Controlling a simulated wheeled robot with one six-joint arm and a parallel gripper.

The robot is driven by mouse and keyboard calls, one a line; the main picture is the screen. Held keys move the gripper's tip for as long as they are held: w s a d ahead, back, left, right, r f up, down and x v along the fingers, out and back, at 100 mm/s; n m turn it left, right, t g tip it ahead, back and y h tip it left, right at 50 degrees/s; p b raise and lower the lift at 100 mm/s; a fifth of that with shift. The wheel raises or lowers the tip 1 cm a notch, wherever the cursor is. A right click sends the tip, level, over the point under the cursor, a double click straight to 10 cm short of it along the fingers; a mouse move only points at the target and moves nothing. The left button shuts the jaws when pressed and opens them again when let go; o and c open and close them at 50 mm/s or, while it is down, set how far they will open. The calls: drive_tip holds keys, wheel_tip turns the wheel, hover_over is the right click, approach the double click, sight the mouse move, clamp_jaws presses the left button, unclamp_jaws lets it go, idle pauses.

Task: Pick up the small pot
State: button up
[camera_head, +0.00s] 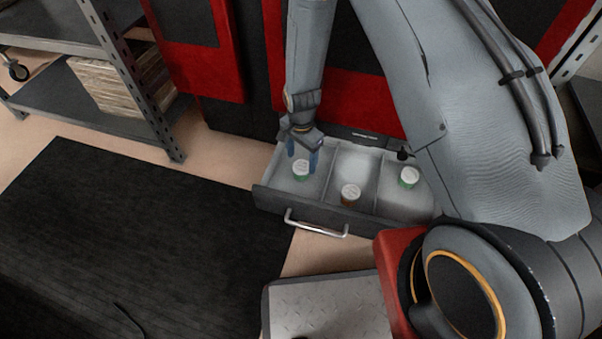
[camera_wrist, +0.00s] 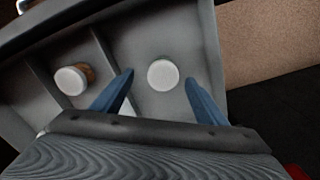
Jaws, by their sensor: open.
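An open drawer (camera_head: 268,199) with three compartments holds three small white-lidded pots. A pot with a green body (camera_head: 302,171) stands in the left compartment; from above, its white lid shows in the wrist view (camera_wrist: 163,75). A pot with an orange-brown body (camera_head: 350,195) stands in the middle compartment, also in the wrist view (camera_wrist: 73,79). Another green pot (camera_head: 409,177) stands in the right compartment. My gripper (camera_head: 303,160) points down over the left compartment. Its blue fingers, in the wrist view (camera_wrist: 160,84), are open, with the left green pot in the gap between and just beyond their tips.
Thin dividers (camera_head: 328,180) separate the compartments close to my gripper. The drawer's front has a metal handle (camera_head: 316,228). Red and black cabinet panels rise behind. A metal shelf (camera_head: 95,105) stands at left, and a dark mat (camera_head: 140,230) covers the floor.

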sight(301, 166)
drive_tip(key=shift+w+f+b, duration=0.15)
drive_tip(key=shift+f+b, duration=0.6)
drive_tip(key=shift+f, duration=0.5)
drive_tip(key=shift+w+f+b, duration=0.2)
drive_tip(key=shift+f+b, duration=0.55)
drive_tip(key=shift+f, duration=0.55)
drive_tip(key=shift+w+f+b, duration=0.15)
drive_tip(key=shift+f+b, duration=0.6)
drive_tip(key=shift+f, duration=0.5)
drive_tip(key=shift+r, duration=0.1)
drive_tip(key=c, duration=1.2)
